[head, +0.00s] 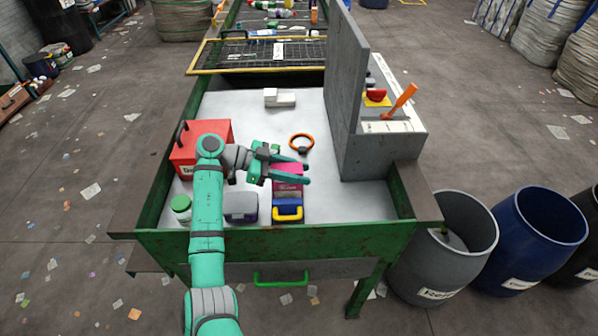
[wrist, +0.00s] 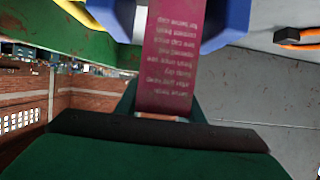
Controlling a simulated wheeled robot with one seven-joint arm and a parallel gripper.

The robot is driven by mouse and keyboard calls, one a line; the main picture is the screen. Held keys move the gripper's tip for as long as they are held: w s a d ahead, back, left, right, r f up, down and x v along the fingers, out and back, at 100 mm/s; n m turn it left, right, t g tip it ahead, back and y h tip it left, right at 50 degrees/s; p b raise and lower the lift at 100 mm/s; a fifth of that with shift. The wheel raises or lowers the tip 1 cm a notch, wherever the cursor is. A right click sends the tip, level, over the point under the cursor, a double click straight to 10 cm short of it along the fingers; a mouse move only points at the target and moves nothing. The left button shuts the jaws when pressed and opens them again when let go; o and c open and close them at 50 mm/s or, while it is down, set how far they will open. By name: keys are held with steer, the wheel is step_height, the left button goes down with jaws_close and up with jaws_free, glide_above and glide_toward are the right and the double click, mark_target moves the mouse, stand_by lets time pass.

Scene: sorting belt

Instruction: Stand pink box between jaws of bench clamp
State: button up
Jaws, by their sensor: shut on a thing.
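The pink box (head: 288,169) is held between the fingers of my gripper (head: 300,172), which is shut on it. The bench clamp (head: 287,208), blue with a yellow handle, is at the tray's front edge, right beside the box in the head view. In the wrist view the pink box (wrist: 168,65) shows printed text, and its far end lies between two blue parts of the clamp (wrist: 226,22). Whether the box touches the clamp's floor or jaws cannot be told. The fingers hide part of the box.
A grey box (head: 240,207) and a green-capped jar (head: 181,206) stand left of the clamp.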

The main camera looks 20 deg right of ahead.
steer(key=o, duration=1.3)
steer(key=shift+f, duration=0.1)
steer(key=v, duration=1.2)
steer(key=shift+s, duration=0.1)
steer(key=shift+d, duration=0.1)
